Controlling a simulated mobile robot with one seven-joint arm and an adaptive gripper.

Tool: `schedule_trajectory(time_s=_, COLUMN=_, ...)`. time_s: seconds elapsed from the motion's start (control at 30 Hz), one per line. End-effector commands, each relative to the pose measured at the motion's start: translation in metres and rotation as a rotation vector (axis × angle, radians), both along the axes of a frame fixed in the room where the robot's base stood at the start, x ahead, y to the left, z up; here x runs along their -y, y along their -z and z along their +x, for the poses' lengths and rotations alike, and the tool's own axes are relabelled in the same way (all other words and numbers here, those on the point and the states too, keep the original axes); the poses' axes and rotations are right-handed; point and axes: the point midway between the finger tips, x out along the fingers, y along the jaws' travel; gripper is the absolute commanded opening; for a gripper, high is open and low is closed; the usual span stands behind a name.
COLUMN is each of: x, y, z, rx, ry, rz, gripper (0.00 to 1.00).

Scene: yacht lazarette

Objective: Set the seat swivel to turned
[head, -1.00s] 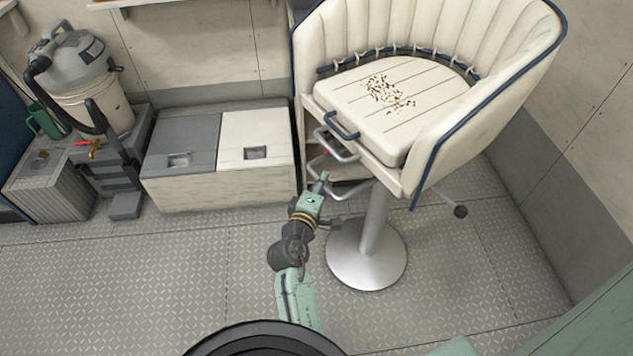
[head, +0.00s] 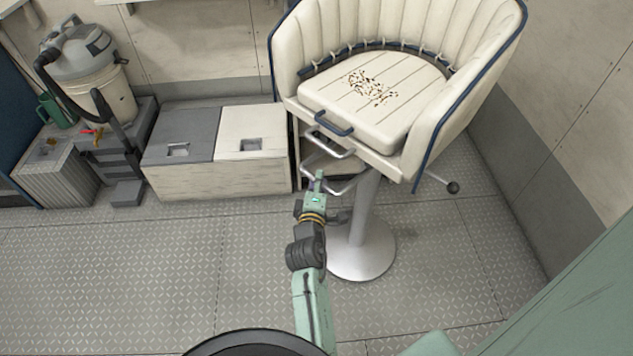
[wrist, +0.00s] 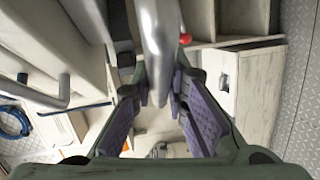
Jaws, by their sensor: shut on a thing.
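The helm seat (head: 420,85), cream with blue piping, stands on a silver pedestal (head: 362,225). Crumbs (head: 372,87) lie on its cushion. Silver metal loops (head: 330,148) stick out below its front edge. A lever with a black knob (head: 453,187) sticks out under its right side. My gripper (head: 318,182) is at the lower loop, left of the pedestal. In the wrist view, its purple-padded fingers (wrist: 162,98) are shut around a silver bar (wrist: 157,40). Which part the bar belongs to is partly hidden.
A low locker with grey and white lids (head: 251,145) stands behind, left of the seat. A vacuum (head: 85,70) and a ribbed box (head: 55,175) are at far left. A red knob (wrist: 185,38) is close to the bar. The plate floor at left is clear.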

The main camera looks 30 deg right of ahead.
Motion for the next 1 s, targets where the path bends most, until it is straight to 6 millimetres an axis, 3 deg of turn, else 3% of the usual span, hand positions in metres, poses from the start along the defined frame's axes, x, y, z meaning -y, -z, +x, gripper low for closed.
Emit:
schedule_trajectory(time_s=0.37, x=0.0024, y=0.0019, z=-0.0031, rx=-0.005, ry=0.004, rz=0.001, gripper=0.00)
schedule_trajectory(time_s=0.4, x=0.0026, y=0.0021, z=-0.0032, rx=-0.006, ry=0.004, rz=0.001, gripper=0.15)
schedule_trajectory(time_s=0.7, x=0.0019, y=0.0016, z=-0.0022, rx=-0.004, ry=0.003, rz=0.000, gripper=0.35)
schedule_trajectory(time_s=1.0, x=0.0013, y=0.0013, z=-0.0016, rx=-0.004, ry=0.002, rz=0.000, gripper=0.35)
